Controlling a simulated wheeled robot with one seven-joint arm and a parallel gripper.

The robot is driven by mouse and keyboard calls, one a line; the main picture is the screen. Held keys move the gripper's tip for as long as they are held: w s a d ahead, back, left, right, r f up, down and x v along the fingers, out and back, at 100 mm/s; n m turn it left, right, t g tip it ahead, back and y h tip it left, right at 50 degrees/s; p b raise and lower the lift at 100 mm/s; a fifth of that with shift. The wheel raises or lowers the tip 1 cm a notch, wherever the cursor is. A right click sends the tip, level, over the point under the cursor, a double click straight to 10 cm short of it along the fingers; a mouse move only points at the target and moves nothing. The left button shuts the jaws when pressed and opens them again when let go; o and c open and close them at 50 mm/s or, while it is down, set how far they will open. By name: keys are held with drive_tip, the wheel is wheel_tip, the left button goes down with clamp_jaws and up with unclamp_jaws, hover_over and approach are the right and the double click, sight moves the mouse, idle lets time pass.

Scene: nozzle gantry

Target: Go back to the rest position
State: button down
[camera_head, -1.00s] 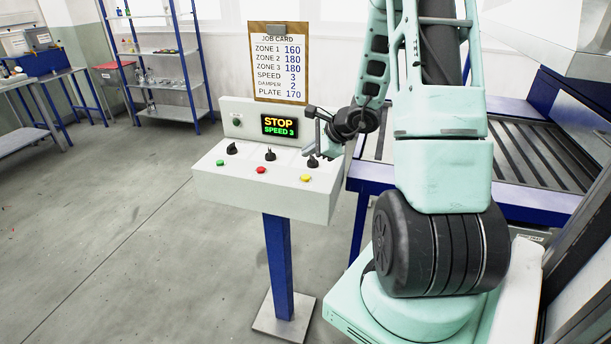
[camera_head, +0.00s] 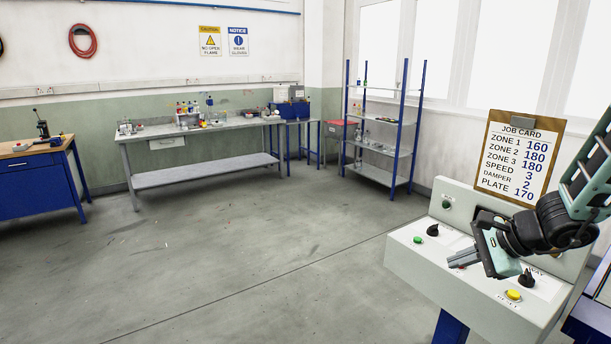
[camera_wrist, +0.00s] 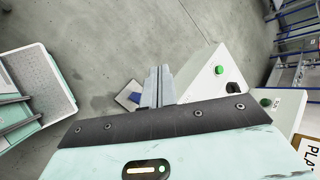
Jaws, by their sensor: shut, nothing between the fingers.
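My gripper (camera_head: 462,262) is in front of and over the control box (camera_head: 425,265) at the lower right of the head view. Its fingers are together and hold nothing. It covers the middle of the box face, hiding the display. In the wrist view the two grey fingers (camera_wrist: 158,86) lie side by side, with the white box (camera_wrist: 207,80) and a green button (camera_wrist: 219,70) just right of them. Whether the fingers touch the box cannot be told.
A job card (camera_head: 516,160) stands on the box's back edge. A steel workbench (camera_head: 205,130), a blue shelf rack (camera_head: 385,150) and a blue workbench (camera_head: 40,180) line the walls. The grey floor (camera_head: 260,250) is clear.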

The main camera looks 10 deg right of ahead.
drive_tip(key=s+a+r+n+g+b, duration=0.1)
drive_tip(key=s+a+n+g, duration=0.2)
drive_tip(key=s+a+n, duration=0.6)
drive_tip(key=s+a+n+g+b, duration=0.15)
drive_tip(key=a+n+g, duration=0.25)
drive_tip(key=a, duration=0.9)
drive_tip(key=s+a+n+h, duration=0.2)
drive_tip(key=s+n, duration=0.4)
drive_tip(key=s, duration=0.1)
drive_tip(key=s+a+n+h, duration=0.2)
drive_tip(key=s+a+n, duration=0.1)
drive_tip(key=s+n, duration=0.4)
drive_tip(key=shift+r, duration=0.15)
